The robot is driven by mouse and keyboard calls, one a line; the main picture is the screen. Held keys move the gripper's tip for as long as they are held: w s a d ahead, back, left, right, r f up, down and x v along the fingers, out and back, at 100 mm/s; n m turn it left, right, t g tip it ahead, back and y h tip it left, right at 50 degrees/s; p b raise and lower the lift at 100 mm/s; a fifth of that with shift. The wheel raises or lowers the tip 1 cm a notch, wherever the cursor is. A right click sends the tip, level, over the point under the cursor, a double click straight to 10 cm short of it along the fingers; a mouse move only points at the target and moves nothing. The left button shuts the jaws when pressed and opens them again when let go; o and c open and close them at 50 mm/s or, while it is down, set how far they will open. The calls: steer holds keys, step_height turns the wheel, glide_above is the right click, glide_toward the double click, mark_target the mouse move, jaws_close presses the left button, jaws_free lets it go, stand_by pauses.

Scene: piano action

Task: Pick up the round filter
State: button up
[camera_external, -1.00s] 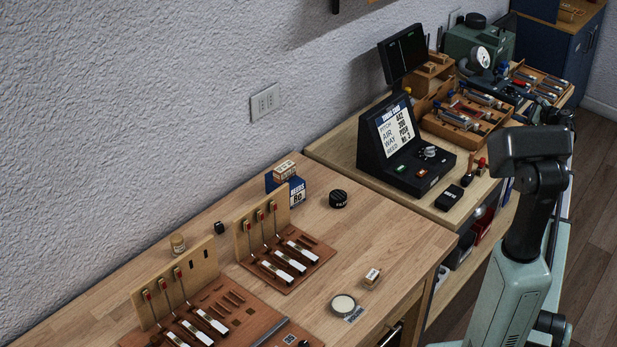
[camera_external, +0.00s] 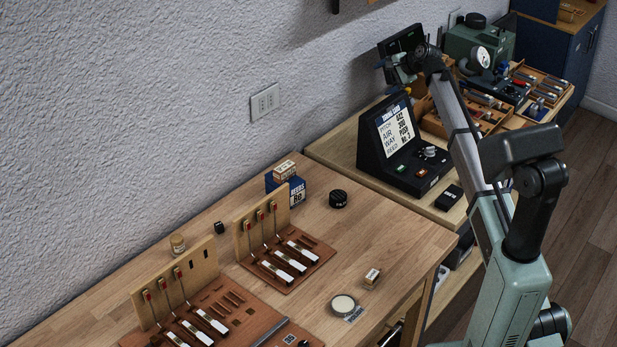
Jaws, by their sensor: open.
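A round, flat, cream disc with a dark rim (camera_external: 343,304) lies on the near wooden bench, close to its front edge; it looks like the round filter. My gripper (camera_external: 388,72) is raised above the far bench, in front of the dark monitor, well away from the disc. It is open and small in the picture; I see nothing held in it.
A small box (camera_external: 372,278) stands just behind the disc. A black round tin (camera_external: 338,199) stands farther back. Boards with several white-handled parts (camera_external: 285,262) fill the left. A black slanted display console (camera_external: 392,140) stands below my gripper. The bench around the disc is mostly clear.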

steer(key=s+a+f+g+h, duration=0.2)
steer(key=s+a, duration=0.7)
steer(key=a, duration=0.2)
steer(key=m+g+h, duration=0.2)
steer(key=g+h, duration=0.2)
steer(key=g, duration=0.1)
glide_above(338, 195)
step_height(338, 195, down, 8)
steer(key=f, duration=0.7)
steer(key=shift+w+a+f, duration=0.1)
steer(key=shift+w+f, duration=0.2)
steer(key=shift+f, duration=0.1)
steer(key=shift+s+f, duration=0.15)
steer(key=shift+f, duration=1.15)
steer(key=shift+s+f, duration=0.1)
steer(key=shift+f, duration=1.2)
steer(key=c, duration=1.1)
steer(key=shift+c, duration=0.2)
